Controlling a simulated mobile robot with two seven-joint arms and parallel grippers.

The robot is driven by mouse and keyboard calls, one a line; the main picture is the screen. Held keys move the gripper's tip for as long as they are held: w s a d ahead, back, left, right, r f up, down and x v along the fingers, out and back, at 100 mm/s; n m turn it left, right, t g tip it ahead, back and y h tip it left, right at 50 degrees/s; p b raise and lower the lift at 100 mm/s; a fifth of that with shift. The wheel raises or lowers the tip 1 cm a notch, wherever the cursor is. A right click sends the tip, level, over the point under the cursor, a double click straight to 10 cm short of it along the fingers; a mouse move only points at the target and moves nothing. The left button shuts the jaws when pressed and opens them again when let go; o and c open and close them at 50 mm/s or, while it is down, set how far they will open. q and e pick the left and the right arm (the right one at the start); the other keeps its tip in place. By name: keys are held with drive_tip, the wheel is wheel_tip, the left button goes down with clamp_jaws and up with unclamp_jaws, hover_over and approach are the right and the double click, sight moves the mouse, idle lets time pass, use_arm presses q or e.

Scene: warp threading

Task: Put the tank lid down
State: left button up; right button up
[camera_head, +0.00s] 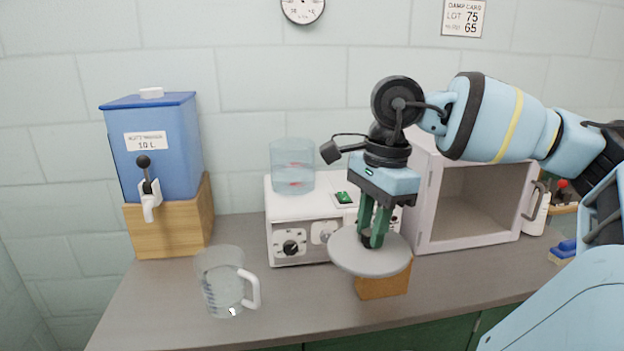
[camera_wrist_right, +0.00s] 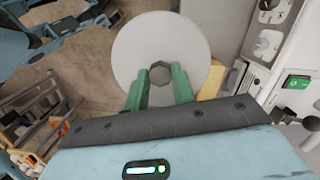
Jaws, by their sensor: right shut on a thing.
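The tank lid (camera_head: 352,256) is a light grey disc with a dark knob in its middle. My right gripper (camera_head: 374,238) points down and is shut on the knob. The lid also shows in the right wrist view (camera_wrist_right: 135,52), with the green fingers of the gripper (camera_wrist_right: 160,78) on either side of the knob. In the head view the lid overlaps a wooden block (camera_head: 384,284) on the counter; I cannot tell whether they touch. The clear tank (camera_head: 292,168) stands open on a white machine (camera_head: 296,222) to the left. My left gripper does not show.
A clear jug (camera_head: 222,282) stands on the counter (camera_head: 160,310) at the left front. A blue water dispenser (camera_head: 160,160) on a wooden stand is behind it. A white cabinet (camera_head: 425,215) with an open front stands right of the lid. Counter between jug and block is clear.

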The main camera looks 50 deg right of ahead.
sight(364, 248)
drive_tip(key=f+n, duration=0.1)
drive_tip(key=f, duration=0.1)
drive_tip(key=f+n, duration=0.1)
drive_tip(key=f, duration=0.1)
drive_tip(key=f+n, duration=0.2)
drive_tip(key=f, duration=0.1)
drive_tip(key=shift+w+a+f+g, duration=0.1)
drive_tip(key=shift+w+a+g, duration=0.2)
drive_tip(key=shift+w+a, duration=0.1)
drive_tip(key=w+a+f+n, duration=0.1)
drive_tip(key=a+f+n, duration=0.5)
drive_tip(key=a+n, duration=0.3)
drive_tip(key=w+a+f+n+g+h, duration=0.1)
drive_tip(key=w+a+f+n, duration=0.1)
drive_tip(key=a+f+n, duration=0.5)
drive_tip(key=a+n, duration=0.3)
drive_tip(key=a, duration=0.1)
drive_tip(key=shift+w+a, duration=0.2)
drive_tip(key=shift+a, duration=0.1)
drive_tip(key=shift+d, duration=0.1)
